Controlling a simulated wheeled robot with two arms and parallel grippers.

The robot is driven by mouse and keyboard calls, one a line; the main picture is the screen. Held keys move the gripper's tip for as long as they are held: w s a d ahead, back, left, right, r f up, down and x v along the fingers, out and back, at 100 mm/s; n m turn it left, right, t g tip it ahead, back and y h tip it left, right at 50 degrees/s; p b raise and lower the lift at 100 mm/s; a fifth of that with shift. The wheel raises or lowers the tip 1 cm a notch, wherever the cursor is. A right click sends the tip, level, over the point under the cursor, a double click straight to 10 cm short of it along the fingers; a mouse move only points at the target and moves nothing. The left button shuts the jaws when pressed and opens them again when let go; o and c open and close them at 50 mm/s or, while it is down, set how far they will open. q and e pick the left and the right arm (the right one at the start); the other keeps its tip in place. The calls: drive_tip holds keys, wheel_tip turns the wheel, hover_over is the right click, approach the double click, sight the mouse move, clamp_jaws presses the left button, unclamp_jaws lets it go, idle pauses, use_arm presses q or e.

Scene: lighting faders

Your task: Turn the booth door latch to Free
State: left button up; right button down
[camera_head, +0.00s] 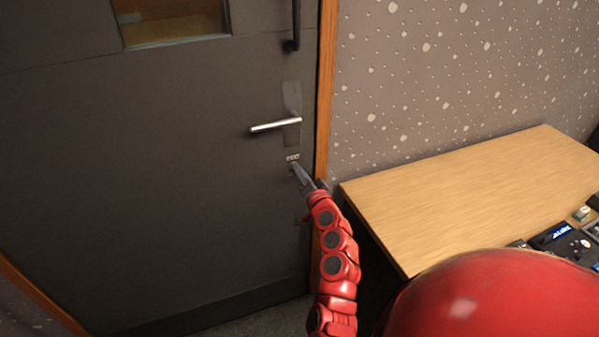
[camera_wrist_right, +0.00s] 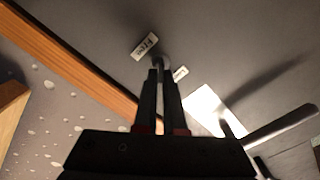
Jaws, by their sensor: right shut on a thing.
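The dark grey booth door (camera_head: 180,160) is closed in its wooden frame. A small white label (camera_head: 292,157) sits below the lever handle; in the right wrist view, the label (camera_wrist_right: 145,46) has small dark lettering that seems to read Free. A second small pale label (camera_wrist_right: 181,73) is on the other side of the fingertips. My right gripper (camera_head: 297,170) is at the door just under the label. In the right wrist view, its fingers (camera_wrist_right: 160,72) are shut on the small latch knob (camera_wrist_right: 160,61), which is mostly hidden by the fingertips. My left gripper is out of view.
A silver lever handle (camera_head: 275,124) on a plate is just above the latch, with a dark pull handle (camera_head: 292,40) higher up. A wooden desk (camera_head: 470,180) with control gear (camera_head: 562,238) stands at the right. A speckled wall (camera_head: 440,80) is behind it.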

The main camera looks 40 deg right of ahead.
drive_tip(key=m, duration=0.7)
drive_tip(key=shift+d+f+m+p, duration=0.15)
drive_tip(key=shift+f+m+p, duration=0.1)
drive_tip(key=shift+m+p, duration=0.15)
drive_tip(key=shift+m, duration=0.3)
drive_tip(key=c, duration=1)
unclamp_jaws()
drive_tip(key=b+v, duration=0.2)
drive_tip(key=v, duration=1.5)
drive_tip(key=shift+s, duration=0.25)
drive_tip(key=shift+f, duration=0.15)
